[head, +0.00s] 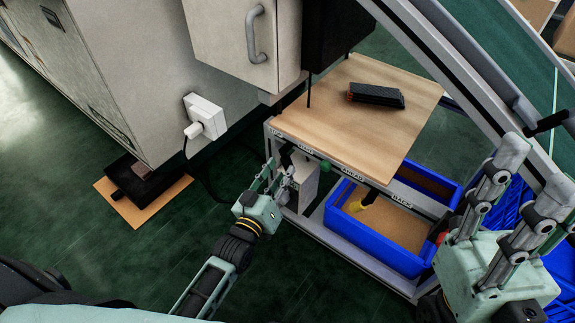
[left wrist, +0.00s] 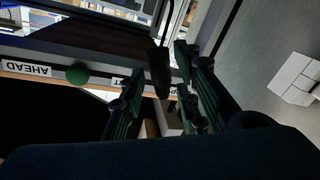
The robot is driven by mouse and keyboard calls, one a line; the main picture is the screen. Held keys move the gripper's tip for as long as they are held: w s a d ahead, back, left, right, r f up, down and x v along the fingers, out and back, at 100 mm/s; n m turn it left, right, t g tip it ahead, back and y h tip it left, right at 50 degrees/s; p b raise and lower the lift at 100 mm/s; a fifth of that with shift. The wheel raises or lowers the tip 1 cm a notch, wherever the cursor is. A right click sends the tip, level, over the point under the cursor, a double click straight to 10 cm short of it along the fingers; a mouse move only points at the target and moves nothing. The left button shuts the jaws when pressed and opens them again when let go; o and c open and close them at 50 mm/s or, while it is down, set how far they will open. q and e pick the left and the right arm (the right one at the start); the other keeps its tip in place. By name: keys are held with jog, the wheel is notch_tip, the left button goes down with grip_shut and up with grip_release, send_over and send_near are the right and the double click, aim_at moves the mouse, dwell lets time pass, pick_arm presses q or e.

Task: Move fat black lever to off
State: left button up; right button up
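A thick black lever (left wrist: 160,68) hangs below the edge of the bench in the left wrist view, between the two fingers of my left gripper (left wrist: 158,75). The fingers stand apart on either side of it, and I cannot tell whether either touches it. In the head view my left gripper (head: 279,172) is at the bench's front left corner, below the label strip; the lever is hard to make out there. My right gripper (head: 535,150) is open and empty at the right. The lever's "off" mark is not readable.
A green knob (head: 325,166) sits on the front edge by the "AHEAD" label. The wooden bench top (head: 350,145) holds a black block (head: 376,95). A blue bin (head: 375,240) stands below. A grey cabinet (head: 165,60) with a white plug box (head: 206,115) is at left. The green floor is open.

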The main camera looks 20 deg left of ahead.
aim_at(285, 168)
pick_arm(q)
jog(key=shift+w+d+b, duration=0.15)
jog(key=shift+w+b, duration=0.15)
jog(key=shift+w, duration=0.75)
jog(key=shift+w+d+b, duration=0.15)
jog(key=shift+w+b, duration=0.1)
jog(key=shift+w, duration=0.8)
jog(key=shift+c, duration=0.4)
grip_shut()
